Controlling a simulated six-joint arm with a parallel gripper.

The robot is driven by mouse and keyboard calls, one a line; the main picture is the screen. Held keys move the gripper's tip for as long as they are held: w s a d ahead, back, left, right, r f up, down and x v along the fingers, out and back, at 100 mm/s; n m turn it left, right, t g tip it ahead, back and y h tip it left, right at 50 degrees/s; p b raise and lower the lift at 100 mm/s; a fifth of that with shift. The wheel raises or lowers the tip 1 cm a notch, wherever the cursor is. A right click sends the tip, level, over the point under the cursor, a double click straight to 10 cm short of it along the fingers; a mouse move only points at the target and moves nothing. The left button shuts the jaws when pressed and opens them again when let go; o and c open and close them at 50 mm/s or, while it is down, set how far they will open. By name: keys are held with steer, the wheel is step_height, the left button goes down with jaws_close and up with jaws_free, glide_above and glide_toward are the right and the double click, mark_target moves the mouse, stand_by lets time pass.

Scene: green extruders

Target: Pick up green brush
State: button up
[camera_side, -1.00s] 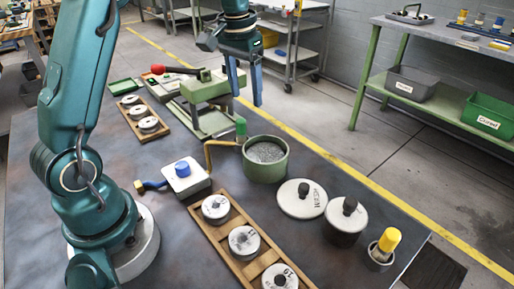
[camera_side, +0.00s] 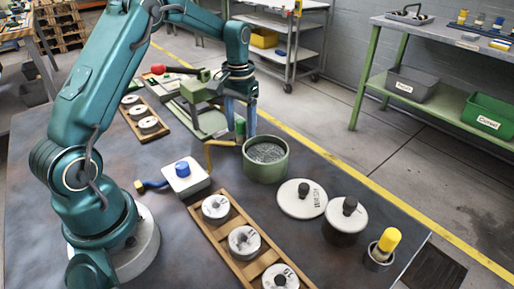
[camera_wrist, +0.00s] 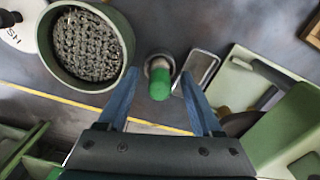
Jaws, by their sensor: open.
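The green brush (camera_wrist: 160,86) stands upright in a small holder, seen from above in the wrist view between my fingers. My gripper (camera_side: 240,122) is open and points down around the brush's upper part. In the wrist view my gripper's fingers (camera_wrist: 158,82) are on either side of the green handle with gaps, not seen touching it.
A green pot of grey mesh (camera_side: 265,158) stands close to the brush. A green extruder (camera_side: 200,92) stands on the other side. A white box with a blue knob (camera_side: 186,176), weight trays (camera_side: 238,240) and a yellow-topped brush (camera_side: 384,246) are also on the table.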

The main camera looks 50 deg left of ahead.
steer(key=shift+c, duration=0.3)
jaws_close()
steer(key=shift+r, duration=0.2)
